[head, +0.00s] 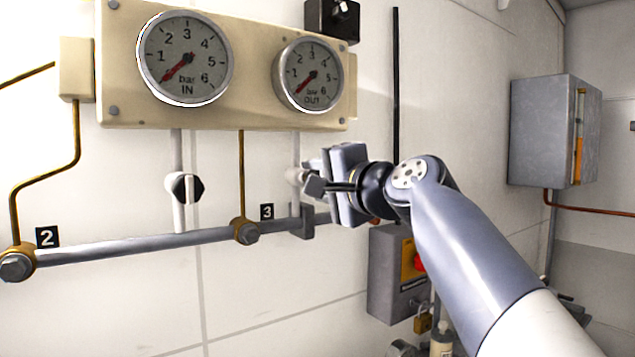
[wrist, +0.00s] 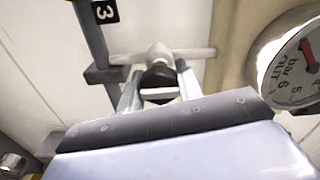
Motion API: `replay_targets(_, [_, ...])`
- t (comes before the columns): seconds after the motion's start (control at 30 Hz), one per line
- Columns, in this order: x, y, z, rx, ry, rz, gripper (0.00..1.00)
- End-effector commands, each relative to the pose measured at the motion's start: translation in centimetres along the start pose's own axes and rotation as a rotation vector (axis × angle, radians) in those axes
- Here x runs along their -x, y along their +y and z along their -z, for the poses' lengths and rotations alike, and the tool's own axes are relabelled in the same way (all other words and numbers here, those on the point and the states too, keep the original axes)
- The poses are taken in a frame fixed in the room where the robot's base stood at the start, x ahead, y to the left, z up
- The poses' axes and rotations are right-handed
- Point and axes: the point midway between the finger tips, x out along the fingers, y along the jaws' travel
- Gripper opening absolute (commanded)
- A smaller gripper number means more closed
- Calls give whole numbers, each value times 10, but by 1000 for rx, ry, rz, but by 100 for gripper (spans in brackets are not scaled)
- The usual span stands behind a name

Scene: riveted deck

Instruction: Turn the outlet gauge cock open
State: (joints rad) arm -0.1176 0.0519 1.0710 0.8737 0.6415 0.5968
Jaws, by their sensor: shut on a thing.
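The outlet gauge cock (head: 294,174) sits on the thin vertical pipe below the OUT gauge (head: 308,75). In the head view its pale body shows and my gripper hides most of its handle. My gripper (head: 316,182) reaches it from the right. In the wrist view the cock's dark handle (wrist: 158,76) lies between the two fingers of my gripper (wrist: 160,88), which are shut on it. The OUT gauge (wrist: 296,72) also shows at the right of the wrist view. Its needle rests near the low end of the scale.
The IN gauge (head: 186,58) is at left, its needle also low, with its own black-handled cock (head: 185,187) below. A grey pipe (head: 150,246) with labels 2 and 3 runs beneath. A grey box (head: 392,275) with a red button sits below my arm.

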Motion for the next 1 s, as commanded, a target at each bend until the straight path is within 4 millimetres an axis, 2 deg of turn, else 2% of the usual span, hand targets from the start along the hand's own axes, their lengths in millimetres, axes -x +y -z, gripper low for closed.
replay_targets(0.3, [0,1,0,3,-1,-3,11])
replay_targets(0.33, [0,1,0,3,-1,-3,36])
replay_targets(0.57, [0,1,0,2,-1,-2,55])
replay_targets(0.87, [3,0,0,2,1,0,56])
replay_targets(1.0, [20,1,0,2,3,0,56])
